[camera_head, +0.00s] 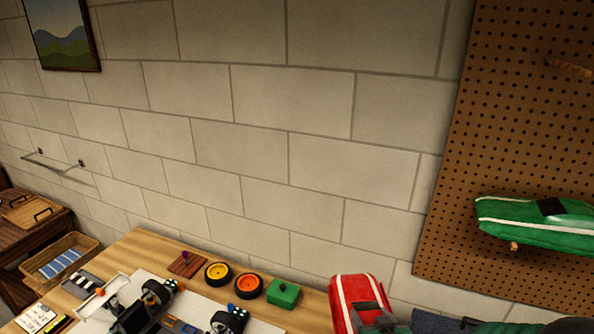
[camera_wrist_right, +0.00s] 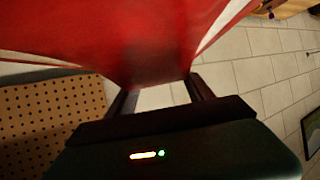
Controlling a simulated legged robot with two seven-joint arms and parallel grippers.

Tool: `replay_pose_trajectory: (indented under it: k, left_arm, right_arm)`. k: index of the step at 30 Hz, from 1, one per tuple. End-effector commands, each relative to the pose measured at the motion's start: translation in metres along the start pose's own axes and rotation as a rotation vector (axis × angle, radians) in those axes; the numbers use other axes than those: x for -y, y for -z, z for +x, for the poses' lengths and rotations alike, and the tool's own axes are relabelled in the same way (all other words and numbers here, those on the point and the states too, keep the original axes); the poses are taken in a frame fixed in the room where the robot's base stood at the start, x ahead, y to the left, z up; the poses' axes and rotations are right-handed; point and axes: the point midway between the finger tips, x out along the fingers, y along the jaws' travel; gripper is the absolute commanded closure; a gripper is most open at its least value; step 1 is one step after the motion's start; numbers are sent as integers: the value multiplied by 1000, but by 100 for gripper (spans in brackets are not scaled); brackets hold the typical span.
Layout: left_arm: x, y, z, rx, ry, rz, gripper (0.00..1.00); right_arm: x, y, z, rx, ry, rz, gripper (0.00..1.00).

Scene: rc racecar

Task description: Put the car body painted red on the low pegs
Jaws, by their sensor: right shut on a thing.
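The red car body (camera_head: 345,289) with white stripes is held up at the bottom of the head view, right of the table items. My right gripper (camera_head: 376,316) is shut on it. In the right wrist view the red body (camera_wrist_right: 140,40) fills the top, between the fingers of my right gripper (camera_wrist_right: 160,90). The brown pegboard (camera_head: 500,130) is on the wall at right. A bare wooden peg (camera_head: 570,67) sticks out high on it. A green car body (camera_head: 530,221) hangs lower, with a peg end (camera_head: 513,246) under it. My left gripper is not in view.
The wooden table (camera_head: 140,249) bears a wheeled chassis (camera_head: 140,318), a yellow-hubbed wheel (camera_head: 218,273), an orange-hubbed wheel (camera_head: 249,285) and a green box (camera_head: 283,293). A wicker basket (camera_head: 85,247) is at left. The block wall between table and pegboard is clear.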

Motion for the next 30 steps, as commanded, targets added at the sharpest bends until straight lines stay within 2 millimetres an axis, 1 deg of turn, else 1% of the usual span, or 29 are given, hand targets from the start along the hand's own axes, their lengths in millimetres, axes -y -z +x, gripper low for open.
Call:
replay_pose_trajectory:
  k: [1,3,6,9,20,23,26,29,30]
  left_arm:
    - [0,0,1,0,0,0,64]
    - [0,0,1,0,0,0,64]
    - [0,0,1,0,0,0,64]
    - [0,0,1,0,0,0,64]
    - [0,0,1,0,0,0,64]
    - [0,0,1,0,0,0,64]
    - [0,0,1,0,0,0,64]
    - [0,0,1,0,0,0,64]
    - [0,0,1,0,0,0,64]
  right_arm:
    - [-4,1,-15,-3,-17,0,88]
    - [-8,0,-29,-2,-34,7,88]
    - [-12,-1,-40,0,-48,13,88]
    - [-14,-2,-43,0,-54,17,88]
    - [-11,-1,-43,-1,-49,10,88]
    - [-12,-5,-42,0,-49,13,88]
    - [-13,-25,-33,7,-48,19,88]
    - [-13,-58,-21,11,-45,21,88]
    - [-13,-72,-18,12,-45,21,88]
